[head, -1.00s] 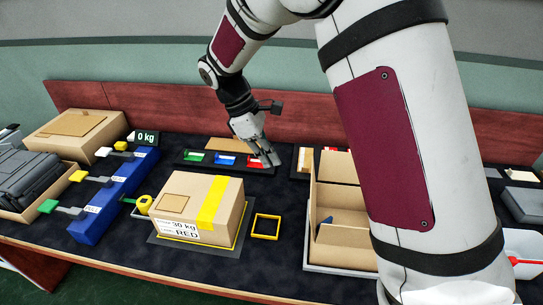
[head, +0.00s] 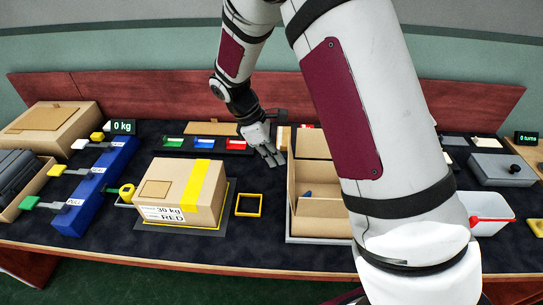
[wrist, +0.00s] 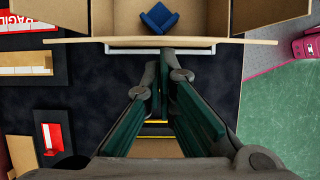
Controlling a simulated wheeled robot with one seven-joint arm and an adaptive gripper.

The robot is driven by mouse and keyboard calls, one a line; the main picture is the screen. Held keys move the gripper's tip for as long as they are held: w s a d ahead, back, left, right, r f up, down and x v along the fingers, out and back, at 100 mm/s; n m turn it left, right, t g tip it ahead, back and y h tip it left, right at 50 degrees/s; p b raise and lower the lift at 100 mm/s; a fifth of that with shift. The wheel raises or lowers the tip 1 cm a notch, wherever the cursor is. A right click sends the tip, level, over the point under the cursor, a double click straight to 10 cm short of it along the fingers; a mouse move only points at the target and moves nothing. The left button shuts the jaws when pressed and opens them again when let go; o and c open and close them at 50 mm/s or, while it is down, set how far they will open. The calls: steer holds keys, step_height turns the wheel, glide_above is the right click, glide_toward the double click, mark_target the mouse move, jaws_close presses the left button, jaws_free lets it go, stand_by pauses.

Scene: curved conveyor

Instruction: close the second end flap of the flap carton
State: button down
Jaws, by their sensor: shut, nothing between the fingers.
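The flap carton (head: 319,215) is an open brown box right of centre in the head view, partly hidden behind my arm. In the wrist view its open inside (wrist: 215,18) is at the top, with a small blue object (wrist: 158,17) in it. Flaps (wrist: 72,15) spread to both sides there, and a thin tan panel edge (wrist: 225,41) runs across the near side. My gripper (head: 278,160) is shut and empty, just left of the carton's back left part. In the wrist view my gripper (wrist: 162,62) points at that near side; contact is unclear.
A taped carton (head: 180,188) and a yellow square frame (head: 249,205) stand to the left. Behind is a tray (head: 188,149) with green, blue and red items. A white bin with a red handle (head: 490,212) is at the right. Dark bench surface is clear before the gripper.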

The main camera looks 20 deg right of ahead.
steer(key=shift+s+d+r+y+p, duration=0.15)
steer(key=shift+d+r+y+p, duration=0.05)
steer(key=shift+d+y+p, duration=0.15)
